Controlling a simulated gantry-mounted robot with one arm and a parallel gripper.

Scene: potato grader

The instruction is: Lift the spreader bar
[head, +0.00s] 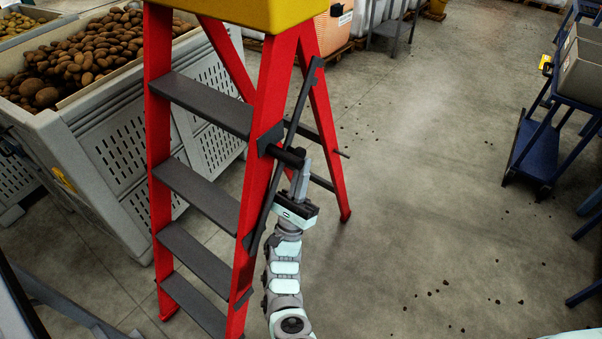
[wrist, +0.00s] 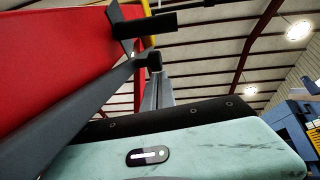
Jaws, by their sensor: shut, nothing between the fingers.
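A red stepladder (head: 264,120) with dark steps stands open on the floor. The spreader bar (head: 300,100) is a long dark bar slanting along the ladder's right side, across the gap between its legs. A dark peg (head: 288,155) sticks out near its middle. My gripper (head: 304,166) points up beside the peg, its grey fingers closed together with nothing between them. I cannot tell whether the fingers touch the peg or bar. In the wrist view the dark bar (wrist: 85,110) runs diagonally at the left, and the closed fingers (wrist: 158,92) rise beside it.
A grey crate (head: 110,150) full of potatoes stands behind the ladder at the left. A blue cart (head: 540,145) with grey bins stands at the right. The concrete floor between ladder and cart is open, with scattered dark bits.

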